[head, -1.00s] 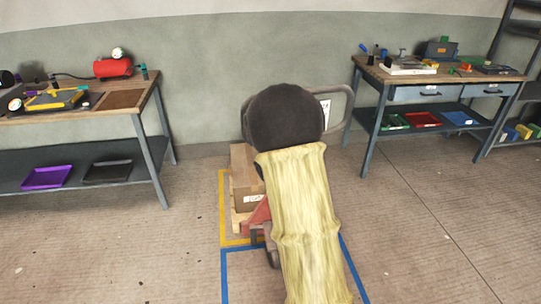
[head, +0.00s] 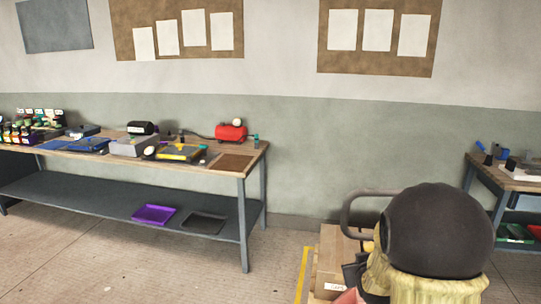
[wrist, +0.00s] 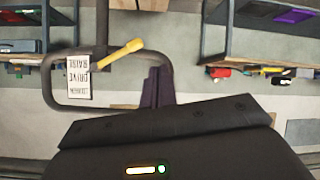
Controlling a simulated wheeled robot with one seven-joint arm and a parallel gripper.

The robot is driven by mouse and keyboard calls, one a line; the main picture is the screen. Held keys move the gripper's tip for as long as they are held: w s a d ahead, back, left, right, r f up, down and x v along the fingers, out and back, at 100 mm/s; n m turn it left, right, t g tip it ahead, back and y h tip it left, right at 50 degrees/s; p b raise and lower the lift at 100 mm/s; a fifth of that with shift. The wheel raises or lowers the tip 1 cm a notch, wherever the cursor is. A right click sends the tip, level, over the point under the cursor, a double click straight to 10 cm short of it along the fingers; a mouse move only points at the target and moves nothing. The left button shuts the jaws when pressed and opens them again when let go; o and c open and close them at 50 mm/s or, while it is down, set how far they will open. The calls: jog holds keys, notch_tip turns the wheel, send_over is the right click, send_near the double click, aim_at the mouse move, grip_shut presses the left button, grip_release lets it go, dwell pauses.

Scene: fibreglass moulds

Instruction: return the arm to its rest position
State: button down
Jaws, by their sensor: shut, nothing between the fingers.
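My arm shows at the lower right of the head view, with a rounded black joint (head: 438,230) above a yellowish sleeve (head: 450,290). My gripper (wrist: 158,88) shows in the wrist view as two dark, narrow fingers close together beyond the wide black hand body (wrist: 170,130). It is shut and empty. In the head view I cannot make out the fingers clearly. The wrist view looks inverted, with floor and benches at the top.
A grey loop handle (head: 350,212) with a label (wrist: 79,77) and yellow lever (wrist: 120,53) stands close to my arm. Cardboard boxes (head: 332,262) are beside it. A laden workbench (head: 250,170) stands left, another bench (head: 500,180) right.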

jog(key=s+a+r+g+p, duration=0.1)
jog(key=s+a+g+p, duration=0.1)
jog(key=s, duration=0.5)
jog(key=s+a+r+g+y+p, duration=0.1)
jog(key=s+a+r+g+p, duration=0.1)
jog(key=s+a+g, duration=0.2)
jog(key=s+a+r+g+y+p, duration=0.1)
jog(key=s+a+g+p, duration=0.1)
jog(key=s, duration=0.9)
jog(key=shift+a+r+m+g+p, duration=0.35)
jog(key=shift+a+m+g+p, duration=0.1)
jog(key=shift+a, duration=0.55)
